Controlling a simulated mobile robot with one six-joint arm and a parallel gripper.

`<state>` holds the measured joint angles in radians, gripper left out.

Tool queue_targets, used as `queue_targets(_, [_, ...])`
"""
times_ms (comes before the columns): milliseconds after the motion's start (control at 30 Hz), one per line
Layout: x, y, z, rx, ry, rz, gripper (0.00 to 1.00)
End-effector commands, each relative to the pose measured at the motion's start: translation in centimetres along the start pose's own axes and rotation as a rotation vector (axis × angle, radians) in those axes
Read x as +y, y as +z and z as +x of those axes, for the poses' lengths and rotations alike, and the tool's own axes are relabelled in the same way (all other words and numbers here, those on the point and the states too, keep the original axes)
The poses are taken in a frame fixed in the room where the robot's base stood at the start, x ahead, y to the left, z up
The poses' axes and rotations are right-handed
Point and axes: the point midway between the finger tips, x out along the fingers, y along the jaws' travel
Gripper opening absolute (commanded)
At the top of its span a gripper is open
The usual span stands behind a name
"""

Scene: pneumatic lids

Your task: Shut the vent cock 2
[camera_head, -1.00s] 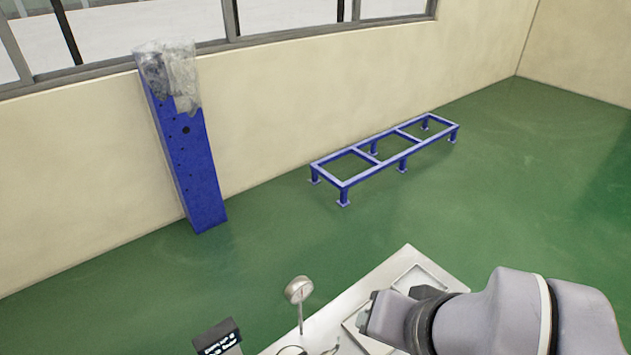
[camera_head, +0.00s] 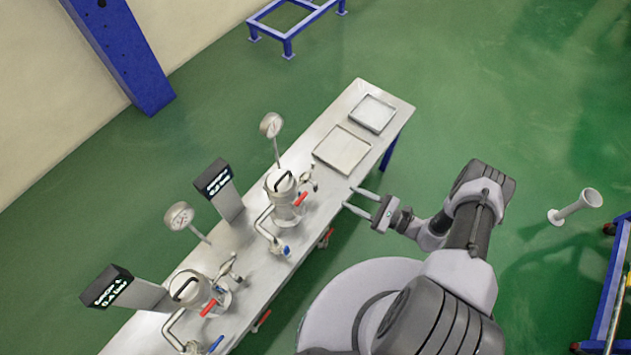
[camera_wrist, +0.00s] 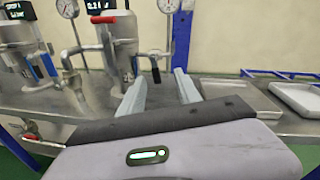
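Two steel vessels stand on the bench, a farther one (camera_head: 280,188) and a nearer one (camera_head: 190,289). Each has a red lever, the farther lever (camera_head: 300,199) and the nearer lever (camera_head: 208,307), and a blue-handled valve (camera_head: 286,250) low on its front pipework. I cannot tell which fitting is vent cock 2; the display text is too small to read. My gripper (camera_head: 350,198) is open and empty by the bench's front edge, right of the farther vessel and apart from it. In the wrist view, the open fingers (camera_wrist: 160,88) point toward the bench, with that vessel (camera_wrist: 120,45) to the left.
Gauges on stems (camera_head: 271,125) and black displays (camera_head: 212,178) stand behind the vessels. Two shallow trays (camera_head: 343,150) lie at the bench's far end. Red-handled valves (camera_head: 325,238) hang below the front edge. A blue column (camera_head: 125,60) stands by the wall.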

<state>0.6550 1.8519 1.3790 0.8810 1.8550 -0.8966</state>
Motion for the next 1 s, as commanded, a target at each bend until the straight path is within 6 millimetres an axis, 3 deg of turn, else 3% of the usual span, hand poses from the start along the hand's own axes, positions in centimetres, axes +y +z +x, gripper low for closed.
queue_targets(100, [2.5, -2.5, -0.4, -0.008, -0.1, 0.052, 0.4])
queue_targets(233, [3.0, -3.2, 0.5, -0.009, -0.12, 0.061, 0.4])
queue_targets(700, [1.8, -3.2, 13.2, -0.011, -0.113, 0.06, 0.4])
queue_targets(833, [1.4, -3.1, 15.4, -0.01, -0.114, 0.06, 0.4])
queue_targets(1000, [1.2, -3.0, 16.7, -0.009, -0.116, 0.061, 0.4])
